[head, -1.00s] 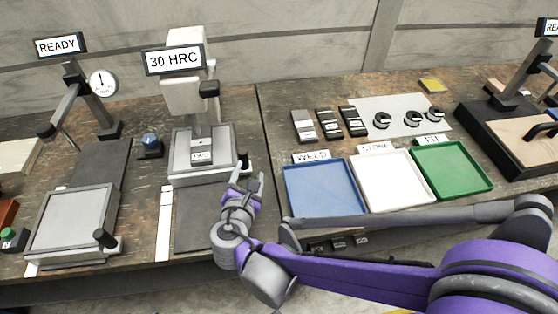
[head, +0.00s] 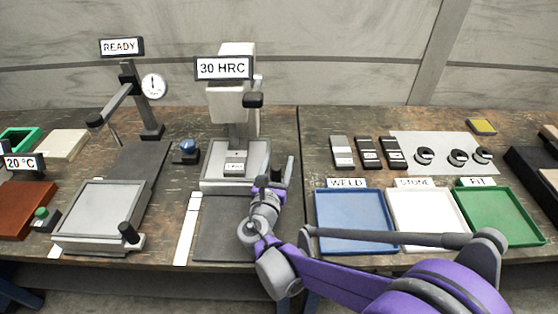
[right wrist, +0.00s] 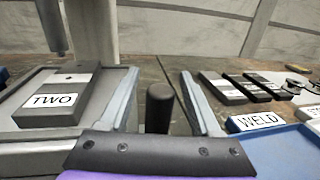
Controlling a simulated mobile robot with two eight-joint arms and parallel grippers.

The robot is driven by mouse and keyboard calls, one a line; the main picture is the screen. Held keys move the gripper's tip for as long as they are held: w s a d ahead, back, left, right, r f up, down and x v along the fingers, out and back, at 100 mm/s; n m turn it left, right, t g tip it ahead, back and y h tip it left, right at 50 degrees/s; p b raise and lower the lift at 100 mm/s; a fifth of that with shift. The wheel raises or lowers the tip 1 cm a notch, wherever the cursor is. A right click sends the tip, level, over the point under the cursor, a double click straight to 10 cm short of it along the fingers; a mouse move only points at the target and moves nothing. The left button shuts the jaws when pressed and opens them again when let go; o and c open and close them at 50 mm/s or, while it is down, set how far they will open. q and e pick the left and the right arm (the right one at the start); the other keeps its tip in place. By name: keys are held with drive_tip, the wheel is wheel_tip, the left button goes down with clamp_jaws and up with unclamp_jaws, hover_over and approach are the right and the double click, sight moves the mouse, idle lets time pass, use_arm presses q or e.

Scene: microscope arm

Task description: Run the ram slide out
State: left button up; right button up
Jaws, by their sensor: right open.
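The ram slide is the pale grey plate (head: 210,180) under the machine with the "30 HRC" sign (head: 222,68). It sits back beneath the ram head, and a dark block labelled TWO (head: 235,163) lies on it. This block also shows in the right wrist view (right wrist: 58,97). My right gripper (head: 277,172) is at the slide's right front corner. In the right wrist view its open fingers (right wrist: 160,74) stand either side of an upright black knob (right wrist: 159,108), with a gap on both sides. In the head view the gripper hides the knob. My left gripper is not in view.
A dark bare strip (head: 235,228) lies in front of the slide. Left is another slide plate (head: 100,210) with a black knob, near the "READY" gauge (head: 153,86). A blue tray (head: 355,249), white tray and green tray stand right. Several small blocks lie behind them.

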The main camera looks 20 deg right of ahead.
drive_tip(key=shift+w+d, duration=0.25)
drive_tip(key=shift+w, duration=0.2)
clamp_jaws()
idle(1.2)
